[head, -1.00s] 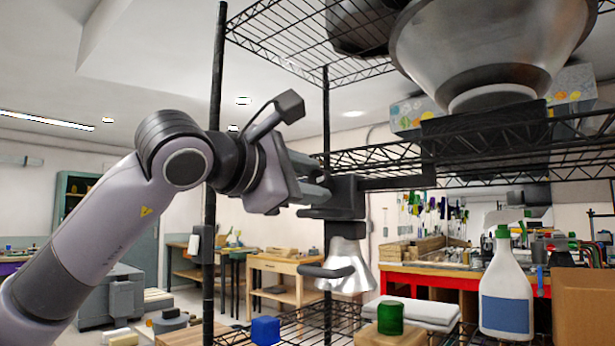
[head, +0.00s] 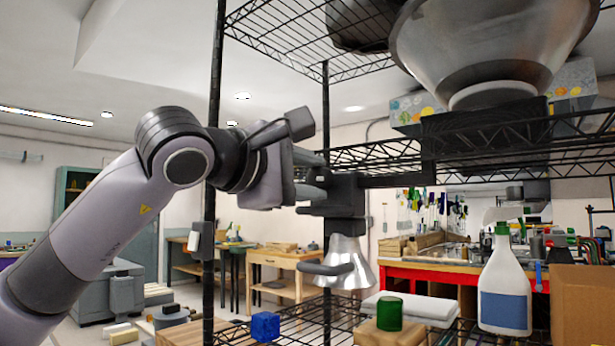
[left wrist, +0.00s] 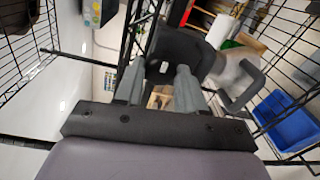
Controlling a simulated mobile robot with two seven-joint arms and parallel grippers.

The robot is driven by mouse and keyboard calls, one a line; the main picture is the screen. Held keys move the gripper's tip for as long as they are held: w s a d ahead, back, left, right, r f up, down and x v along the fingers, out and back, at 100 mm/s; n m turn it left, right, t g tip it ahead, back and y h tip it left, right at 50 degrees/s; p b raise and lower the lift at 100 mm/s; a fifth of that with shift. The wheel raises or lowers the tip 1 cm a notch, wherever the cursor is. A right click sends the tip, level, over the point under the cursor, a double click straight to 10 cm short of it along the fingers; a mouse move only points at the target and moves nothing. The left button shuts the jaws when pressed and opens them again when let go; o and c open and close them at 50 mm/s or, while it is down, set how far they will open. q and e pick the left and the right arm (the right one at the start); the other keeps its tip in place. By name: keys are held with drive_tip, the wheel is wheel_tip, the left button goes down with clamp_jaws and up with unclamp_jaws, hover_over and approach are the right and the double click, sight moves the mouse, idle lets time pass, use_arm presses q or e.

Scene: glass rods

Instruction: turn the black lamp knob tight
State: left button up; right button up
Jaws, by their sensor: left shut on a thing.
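The lamp (head: 345,262) hangs from the wire shelf by a black clamp (head: 347,195). It has a silver bell-shaped shade and a curved black handle (head: 322,269). My left gripper (head: 318,178) reaches in from the left and is shut at the clamp's left side, where the black knob sits. The knob itself is hidden between the fingers in the head view. In the left wrist view my left gripper (left wrist: 158,88) has a finger on each side of the black lamp body (left wrist: 183,50), and the knob cannot be made out clearly. My right gripper is not in view.
A black shelf post (head: 213,180) stands behind my left wrist. A large metal bowl (head: 480,50) sits on the upper shelf.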

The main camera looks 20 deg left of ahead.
use_arm(q)
drive_tip(key=o, duration=1.1)
drive_tip(key=shift+c, duration=0.2)
drive_tip(key=shift+f, duration=0.1)
drive_tip(key=shift+f, duration=0.1)
